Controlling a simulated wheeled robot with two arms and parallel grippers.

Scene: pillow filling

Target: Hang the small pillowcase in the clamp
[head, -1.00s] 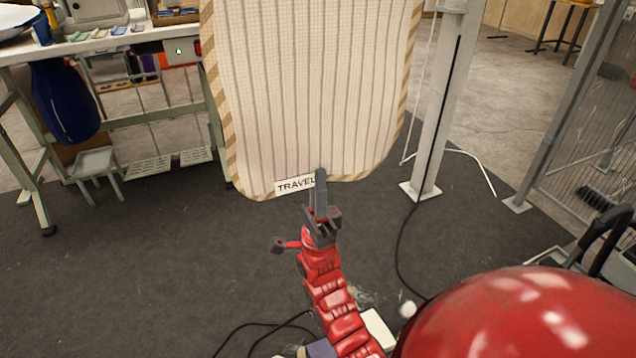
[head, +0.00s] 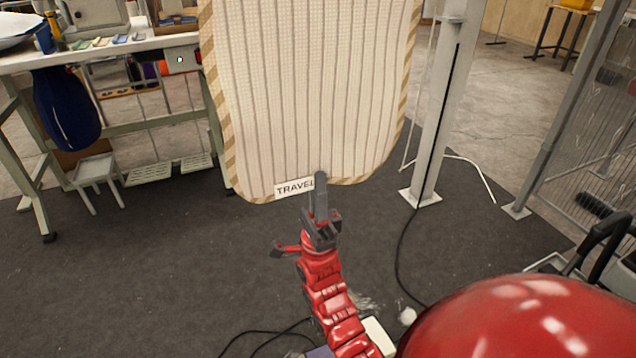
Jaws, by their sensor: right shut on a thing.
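The small pillowcase (head: 312,95) hangs upright in the middle of the head view. It is cream with dark stripes and a tan striped border, and a white "TRAVEL" label (head: 293,188) sits at its lower edge. My right gripper (head: 319,182) is shut on this lower edge, just right of the label. The top of the pillowcase is out of frame. I cannot make out the clamp. My left gripper is not in view.
A workbench (head: 120,55) with small items stands at the left, with a dark blue bag (head: 66,105) hanging from it and a small stool (head: 97,170) below. A grey post (head: 436,110) and a mesh fence (head: 590,130) stand at the right. Cables lie on the dark floor mat.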

